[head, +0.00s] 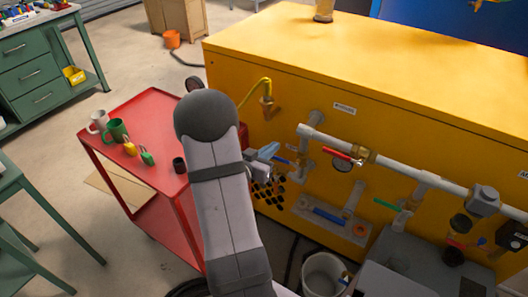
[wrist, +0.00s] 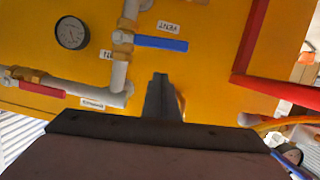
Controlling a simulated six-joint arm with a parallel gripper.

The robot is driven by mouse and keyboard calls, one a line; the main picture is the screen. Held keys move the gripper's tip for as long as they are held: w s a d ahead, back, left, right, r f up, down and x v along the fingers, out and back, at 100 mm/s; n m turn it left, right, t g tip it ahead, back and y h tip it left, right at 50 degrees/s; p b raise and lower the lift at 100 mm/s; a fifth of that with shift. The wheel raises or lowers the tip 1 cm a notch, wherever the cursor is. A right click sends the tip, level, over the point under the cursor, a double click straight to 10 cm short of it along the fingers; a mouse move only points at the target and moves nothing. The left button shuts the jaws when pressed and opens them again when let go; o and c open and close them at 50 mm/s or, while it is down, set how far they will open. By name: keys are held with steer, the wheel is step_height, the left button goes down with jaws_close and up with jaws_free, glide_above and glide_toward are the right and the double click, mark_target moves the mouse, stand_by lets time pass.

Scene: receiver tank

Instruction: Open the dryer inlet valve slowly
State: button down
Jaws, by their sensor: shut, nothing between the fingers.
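One has a blue lever (head: 284,161) on a vertical grey pipe; the lever also shows in the wrist view (wrist: 160,42), lying across the pipe. The other has a red lever (head: 338,153) along the horizontal pipe, also in the wrist view (wrist: 42,90).
A yellow cabinet (head: 420,95) carries the pipes, with a round gauge (wrist: 72,33) near the red lever. A red cart (head: 150,110) with mugs and padlocks stands left of my arm. A bucket (head: 324,270) and a grey box (head: 420,265) stand on the floor in front.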

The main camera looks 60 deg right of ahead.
mark_target(283, 161)
steer(key=shift+s+a+f, duration=0.1)
steer(key=shift+f, duration=1.5)
